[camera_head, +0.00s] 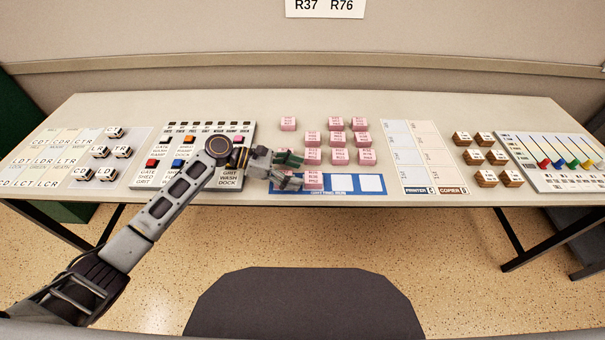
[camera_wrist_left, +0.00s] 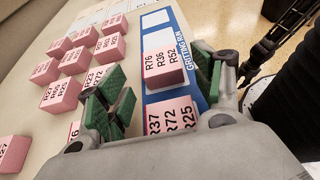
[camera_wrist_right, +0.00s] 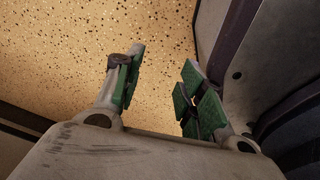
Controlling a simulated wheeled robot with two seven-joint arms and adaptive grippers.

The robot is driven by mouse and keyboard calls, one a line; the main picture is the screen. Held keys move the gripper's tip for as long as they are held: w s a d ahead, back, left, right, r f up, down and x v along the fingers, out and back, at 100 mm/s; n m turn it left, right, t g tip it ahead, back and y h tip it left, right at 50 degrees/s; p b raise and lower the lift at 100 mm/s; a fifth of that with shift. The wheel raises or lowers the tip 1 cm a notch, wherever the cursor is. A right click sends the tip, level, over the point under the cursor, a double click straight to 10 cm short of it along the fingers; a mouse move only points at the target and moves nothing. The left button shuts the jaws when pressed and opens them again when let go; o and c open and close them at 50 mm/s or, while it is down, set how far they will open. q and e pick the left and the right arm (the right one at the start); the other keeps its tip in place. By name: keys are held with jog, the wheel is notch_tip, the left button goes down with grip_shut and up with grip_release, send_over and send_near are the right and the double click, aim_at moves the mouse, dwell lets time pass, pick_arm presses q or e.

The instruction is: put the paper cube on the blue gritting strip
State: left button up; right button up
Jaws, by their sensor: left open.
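Several pink paper cubes with printed R-numbers stand on the desk, one of them (camera_head: 340,157) in the middle of the group. The blue gritting strip (camera_head: 335,192) lies at the desk's front edge and also shows in the left wrist view (camera_wrist_left: 192,60). A cube marked R76 R36 R52 (camera_wrist_left: 162,65) sits on it. A cube marked R37 R72 R25 (camera_wrist_left: 170,117) is between my left fingers, at the strip's near end; whether they touch it is unclear. My left gripper (camera_head: 287,170) is open. My right gripper (camera_wrist_right: 160,90) is open and empty over the floor.
Left of the strip is a button panel (camera_head: 223,130), with black-and-white cubes (camera_head: 99,152) farther left. A paper chart (camera_head: 410,150), brown blocks (camera_head: 485,179) and a slider panel (camera_head: 555,187) are on the right. A dark chair (camera_head: 305,305) stands in front. A sign (camera_head: 325,7) reads R37 R76.

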pick_arm(q)
jog(key=v, duration=0.8)
jog(key=shift+a, duration=0.15)
jog(key=shift+a+r, duration=0.1)
pick_arm(e)
jog(key=shift+s+d+f, duration=0.15)
jog(key=shift+s+d, duration=0.2)
jog(key=shift+s, duration=0.35)
